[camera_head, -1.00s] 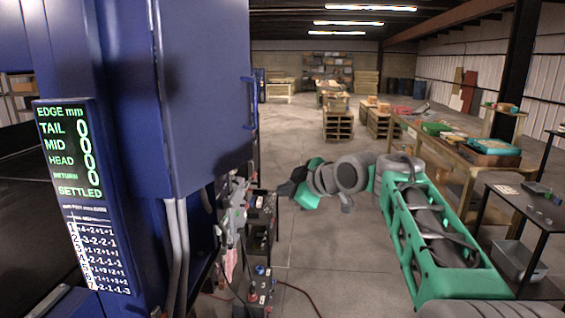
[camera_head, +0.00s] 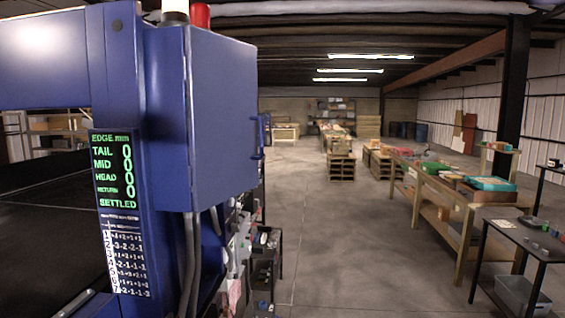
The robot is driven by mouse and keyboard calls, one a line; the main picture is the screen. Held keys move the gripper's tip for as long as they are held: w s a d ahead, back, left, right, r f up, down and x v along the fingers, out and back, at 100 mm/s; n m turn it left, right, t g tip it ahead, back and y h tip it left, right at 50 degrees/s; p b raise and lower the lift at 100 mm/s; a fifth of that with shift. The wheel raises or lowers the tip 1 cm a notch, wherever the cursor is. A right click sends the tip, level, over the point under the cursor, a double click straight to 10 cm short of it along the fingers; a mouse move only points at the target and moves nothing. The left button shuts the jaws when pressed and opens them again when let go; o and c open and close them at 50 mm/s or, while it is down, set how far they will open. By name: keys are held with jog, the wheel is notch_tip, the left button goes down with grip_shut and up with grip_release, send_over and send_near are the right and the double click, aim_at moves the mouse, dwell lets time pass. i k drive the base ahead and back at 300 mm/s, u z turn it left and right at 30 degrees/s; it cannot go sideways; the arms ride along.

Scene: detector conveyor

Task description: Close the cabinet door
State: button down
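A blue cabinet (camera_head: 205,115) is fixed to the blue machine frame at the left, beside the display post. A blue handle (camera_head: 266,135) stands out at its far right edge, so the door face is turned away and seen edge-on at most. I cannot tell from here whether the door is open or shut. My arm and gripper are not in view.
A display panel (camera_head: 114,170) reads zeros and "SETTLED". Cables and a cluttered equipment rack (camera_head: 263,255) stand below the cabinet. A wooden workbench (camera_head: 441,208) and a dark table (camera_head: 521,238) line the right. The concrete floor (camera_head: 345,255) between is clear.

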aim_at(220, 72)
jog(key=z, duration=0.85)
jog(key=i, duration=1)
jog(key=u, duration=0.5)
